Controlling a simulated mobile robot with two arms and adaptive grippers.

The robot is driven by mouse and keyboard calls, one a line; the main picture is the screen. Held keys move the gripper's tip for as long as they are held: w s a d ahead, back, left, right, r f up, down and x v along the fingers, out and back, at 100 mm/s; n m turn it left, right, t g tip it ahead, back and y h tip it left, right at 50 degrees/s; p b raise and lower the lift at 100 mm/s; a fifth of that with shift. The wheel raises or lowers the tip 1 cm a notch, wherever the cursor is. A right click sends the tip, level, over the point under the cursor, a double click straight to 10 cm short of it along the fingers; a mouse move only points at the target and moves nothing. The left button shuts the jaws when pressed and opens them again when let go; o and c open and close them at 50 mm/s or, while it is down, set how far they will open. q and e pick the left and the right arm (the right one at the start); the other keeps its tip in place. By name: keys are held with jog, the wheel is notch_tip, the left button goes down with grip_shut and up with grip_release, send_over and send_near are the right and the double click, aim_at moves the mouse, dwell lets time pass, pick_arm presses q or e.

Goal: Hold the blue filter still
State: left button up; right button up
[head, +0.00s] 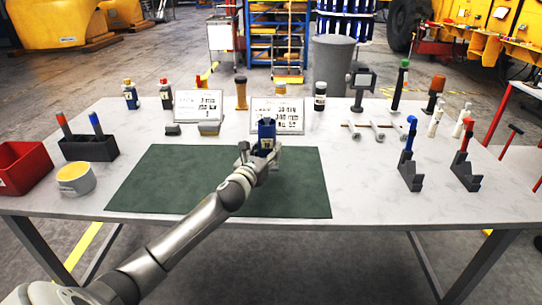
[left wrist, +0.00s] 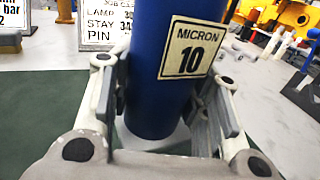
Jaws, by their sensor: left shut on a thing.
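The blue filter (head: 266,130) is a dark blue cylinder, upright above the green mat (head: 160,185). In the left wrist view the blue filter (left wrist: 150,90) fills the middle and bears a label reading MICRON 10. My left gripper (head: 262,153) is shut on the filter, with one finger on each side of it. In the left wrist view my left gripper (left wrist: 160,100) shows its pads against the filter's sides. I cannot tell whether the filter's base touches the mat. My right gripper is not in view.
Printed cards (head: 289,118) stand behind the filter. A red bin (head: 22,168), a dark holder (head: 90,149) and a yellow-topped tin (head: 75,180) are at the left. Dark stands (head: 410,178) hold tools at the right. Most of the mat is bare.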

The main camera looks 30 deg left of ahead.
aim_at(261, 142)
pick_arm(q)
jog(key=s+r, duration=0.1)
jog(key=r, duration=0.1)
jog(key=s+r, duration=0.2)
jog(key=shift+a, duration=0.2)
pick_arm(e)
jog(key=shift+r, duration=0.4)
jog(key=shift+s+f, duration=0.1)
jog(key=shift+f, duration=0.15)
pick_arm(q)
jog(key=s+r, duration=0.4)
jog(key=s, duration=0.5)
jog(key=shift+a, duration=0.45)
jog(key=o, duration=0.8)
grip_shut()
jog(key=shift+f, duration=0.1)
